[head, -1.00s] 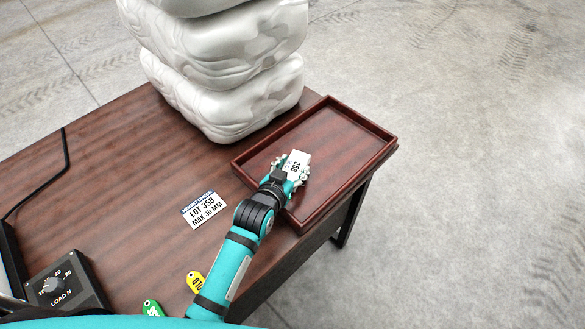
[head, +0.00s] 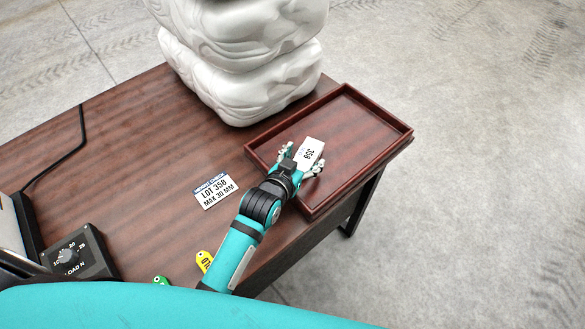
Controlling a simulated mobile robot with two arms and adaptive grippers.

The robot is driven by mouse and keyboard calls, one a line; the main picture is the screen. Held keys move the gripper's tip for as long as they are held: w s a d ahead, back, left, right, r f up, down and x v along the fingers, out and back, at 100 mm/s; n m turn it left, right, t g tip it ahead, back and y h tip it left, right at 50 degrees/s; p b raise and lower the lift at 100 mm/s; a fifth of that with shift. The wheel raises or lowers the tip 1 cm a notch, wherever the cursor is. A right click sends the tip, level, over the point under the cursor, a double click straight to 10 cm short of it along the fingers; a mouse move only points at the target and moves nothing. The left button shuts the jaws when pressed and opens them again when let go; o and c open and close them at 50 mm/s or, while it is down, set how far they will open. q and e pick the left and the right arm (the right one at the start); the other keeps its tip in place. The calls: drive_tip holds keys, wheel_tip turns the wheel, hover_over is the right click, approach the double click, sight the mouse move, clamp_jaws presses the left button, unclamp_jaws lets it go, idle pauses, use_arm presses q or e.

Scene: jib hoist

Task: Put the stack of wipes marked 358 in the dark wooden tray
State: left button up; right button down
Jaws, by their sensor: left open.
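The stack of wipes marked 358 (head: 311,150) is a small white block with black print. It lies in the dark wooden tray (head: 376,164), toward the tray's left part. My left gripper (head: 303,163) is over the tray with its fingers spread to either side of the stack's near end. The gripper is open and looks clear of the stack. My right gripper is not in view.
A pile of large white wrapped bundles (head: 240,75) stands on the table just behind the tray. A LOT 358 MAX 30 MM card (head: 215,191) lies left of my arm. A load dial box (head: 75,256), a yellow tag (head: 204,261) and a green tag (head: 161,281) sit near the front.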

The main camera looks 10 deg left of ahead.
use_arm(q)
drive_tip(key=v, duration=1)
drive_tip(key=shift+s, duration=0.1)
